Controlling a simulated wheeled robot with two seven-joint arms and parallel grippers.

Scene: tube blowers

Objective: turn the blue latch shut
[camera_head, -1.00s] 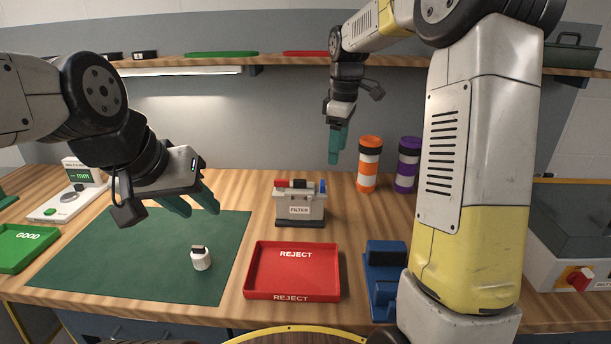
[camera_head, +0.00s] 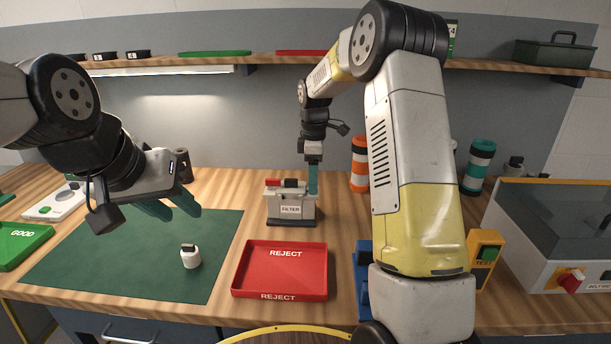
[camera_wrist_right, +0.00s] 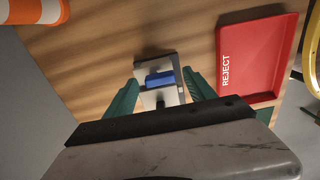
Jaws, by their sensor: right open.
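The filter box (camera_head: 291,212) is pale with a "FILTER" label, and stands on the bench behind the red tray. On its top are a red latch (camera_head: 272,182) and a black handle (camera_head: 291,183). The blue latch (camera_wrist_right: 160,79) shows in the right wrist view between my right gripper's fingers; in the head view those fingers hide it. My right gripper (camera_head: 313,182) is open, pointing down at the box's right end, with a finger on either side of the latch. I cannot tell whether they touch it. My left gripper (camera_head: 172,207) is open and empty above the green mat.
The red reject tray (camera_head: 283,272) lies in front of the box. An orange-and-white canister (camera_head: 359,165) stands behind and right of it. A small white jar (camera_head: 190,257) is on the green mat (camera_head: 115,262). A blue device (camera_head: 363,280) is partly hidden by my right arm.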

